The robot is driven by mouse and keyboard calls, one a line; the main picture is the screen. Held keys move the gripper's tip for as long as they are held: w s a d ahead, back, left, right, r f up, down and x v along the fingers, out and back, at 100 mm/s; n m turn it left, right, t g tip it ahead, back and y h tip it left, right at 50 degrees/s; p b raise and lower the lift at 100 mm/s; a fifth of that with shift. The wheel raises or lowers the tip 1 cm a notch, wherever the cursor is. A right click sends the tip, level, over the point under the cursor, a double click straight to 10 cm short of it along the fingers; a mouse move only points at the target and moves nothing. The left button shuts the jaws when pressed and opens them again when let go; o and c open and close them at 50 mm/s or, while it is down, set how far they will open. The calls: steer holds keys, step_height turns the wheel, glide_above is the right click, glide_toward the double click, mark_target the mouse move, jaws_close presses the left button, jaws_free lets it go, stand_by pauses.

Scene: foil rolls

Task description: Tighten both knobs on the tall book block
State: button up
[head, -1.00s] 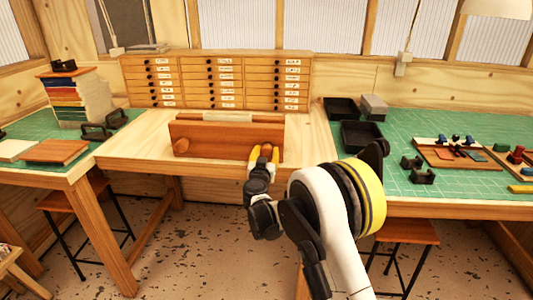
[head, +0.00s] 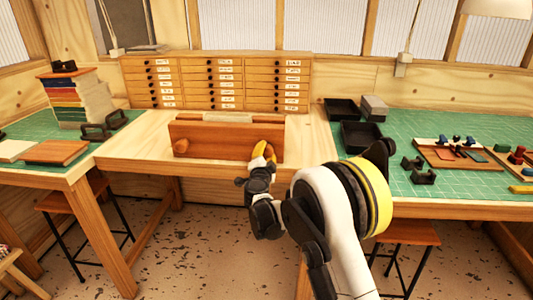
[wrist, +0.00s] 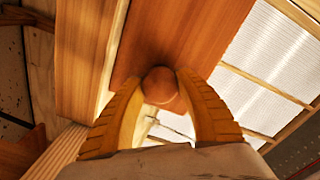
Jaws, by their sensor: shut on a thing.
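The wooden press (head: 225,138) stands on the middle bench, with a pale book block (head: 228,117) showing between its boards at the top. Its left knob (head: 181,146) is round and sits free on the front board. The right knob (wrist: 160,86) shows in the wrist view between my yellow fingertips. My gripper (head: 264,153) is at the right end of the front board, shut on this right knob, with a finger on either side. In the head view my fingers hide the right knob.
A drawer cabinet (head: 216,82) stands behind the press. The left bench holds a stack of books (head: 82,98) and black clamps (head: 97,131). The right bench has black trays (head: 361,136) and a wooden tray (head: 455,154) of small tools. The bench in front of the press is clear.

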steer(key=m, duration=0.4)
steer(key=shift+m, duration=0.3)
steer(key=m, duration=1)
steer(key=shift+m+b, duration=0.3)
steer(key=shift+b, duration=0.05)
steer(key=shift+m, duration=2.6)
steer(key=o, duration=1.2)
steer(key=s, duration=1.2)
